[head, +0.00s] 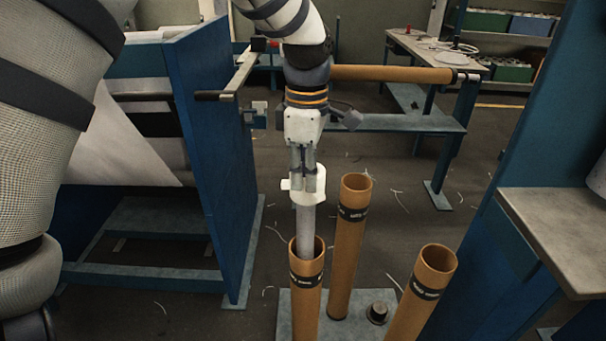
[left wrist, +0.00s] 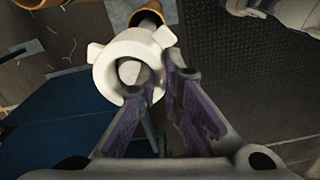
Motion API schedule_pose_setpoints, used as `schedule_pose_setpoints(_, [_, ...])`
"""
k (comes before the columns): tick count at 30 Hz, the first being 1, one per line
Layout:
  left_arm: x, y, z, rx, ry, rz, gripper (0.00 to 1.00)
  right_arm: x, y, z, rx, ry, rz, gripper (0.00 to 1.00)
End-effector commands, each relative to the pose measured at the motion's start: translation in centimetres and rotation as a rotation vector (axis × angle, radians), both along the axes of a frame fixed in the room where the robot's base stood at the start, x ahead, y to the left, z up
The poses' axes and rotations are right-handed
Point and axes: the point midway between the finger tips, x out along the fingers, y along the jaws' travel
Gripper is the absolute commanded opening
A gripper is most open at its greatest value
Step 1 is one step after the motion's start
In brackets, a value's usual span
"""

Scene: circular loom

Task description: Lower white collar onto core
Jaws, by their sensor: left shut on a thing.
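My left gripper (head: 303,178) is shut on the white collar (head: 316,196) and holds it above the front-left brown cardboard core (head: 307,290). A grey shaft (head: 306,232) runs down from the collar, and its lower end is inside the core's open mouth. The collar's white part is still apart from the core's rim. In the left wrist view the collar (left wrist: 104,68) is a white ring with side lugs beside the fingers (left wrist: 165,95). A core mouth (left wrist: 147,17) shows beyond it. My right gripper is not in view.
Two more upright cores, one behind (head: 346,250) and one to the right (head: 421,295), stand close by on a grey base plate (head: 352,325) with a short dark peg (head: 377,312). A blue panel (head: 216,150) is at the left; a bench (head: 562,235) is at the right.

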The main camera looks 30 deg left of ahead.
Motion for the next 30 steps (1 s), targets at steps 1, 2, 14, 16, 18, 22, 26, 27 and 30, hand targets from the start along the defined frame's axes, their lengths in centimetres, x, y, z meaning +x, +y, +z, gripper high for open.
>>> schedule_pose_setpoints(1, [0.8,-0.8,0.8,-0.014,-0.035,-0.008,0.0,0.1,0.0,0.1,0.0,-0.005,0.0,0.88])
schedule_pose_setpoints(2, [0.8,-0.8,0.8,-0.014,-0.036,-0.008,0.0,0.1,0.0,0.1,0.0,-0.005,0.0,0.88])
schedule_pose_setpoints(14, [0.9,-1.0,-0.2,-0.009,-0.051,-0.008,0.0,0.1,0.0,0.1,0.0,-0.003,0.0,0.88])
schedule_pose_setpoints(16, [0.8,-0.9,-0.3,-0.009,-0.05,-0.007,0.0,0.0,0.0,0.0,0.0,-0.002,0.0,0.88])
schedule_pose_setpoints(18, [0.8,-0.9,-0.3,-0.009,-0.049,-0.007,0.0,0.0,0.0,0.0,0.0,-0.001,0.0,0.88])
schedule_pose_setpoints(22, [0.8,-0.9,-0.1,-0.009,-0.047,-0.009,0.0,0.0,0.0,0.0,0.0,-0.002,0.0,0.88])
schedule_pose_setpoints(26, [0.8,-1.0,-0.1,-0.01,-0.045,-0.008,0.0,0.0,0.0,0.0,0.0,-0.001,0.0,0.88])
schedule_pose_setpoints(27, [0.8,-1.0,-0.1,-0.011,-0.044,-0.008,0.0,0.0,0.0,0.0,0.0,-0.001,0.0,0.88])
schedule_pose_setpoints(30, [0.8,-1.0,-0.2,-0.011,-0.044,-0.007,0.0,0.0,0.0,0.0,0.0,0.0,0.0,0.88])
